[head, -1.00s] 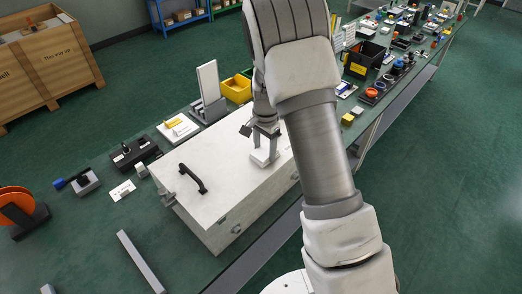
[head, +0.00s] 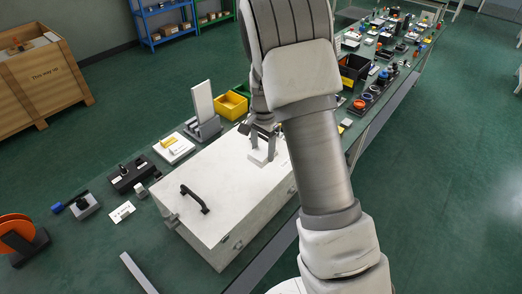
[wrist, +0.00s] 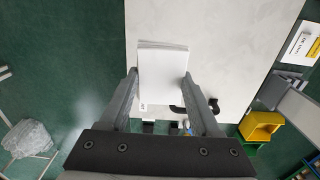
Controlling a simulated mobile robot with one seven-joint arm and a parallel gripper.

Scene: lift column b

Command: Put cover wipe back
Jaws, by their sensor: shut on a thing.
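My gripper (head: 264,136) is shut on a white cover wipe (wrist: 163,72), a flat, pale rectangular piece between its two fingers in the wrist view. In the head view the cover wipe (head: 262,150) hangs below the fingers, over the far right part of the light grey box lid (head: 222,186). I cannot tell if it touches the lid. Part of the gripper is hidden behind my arm in the head view.
The box has a black handle (head: 195,199). Behind it stand a grey holder with an upright white panel (head: 203,101) and a yellow bin (head: 231,106). Small devices lie left of the box. A crowded bench (head: 372,118) runs back to the right. Much of the lid is clear.

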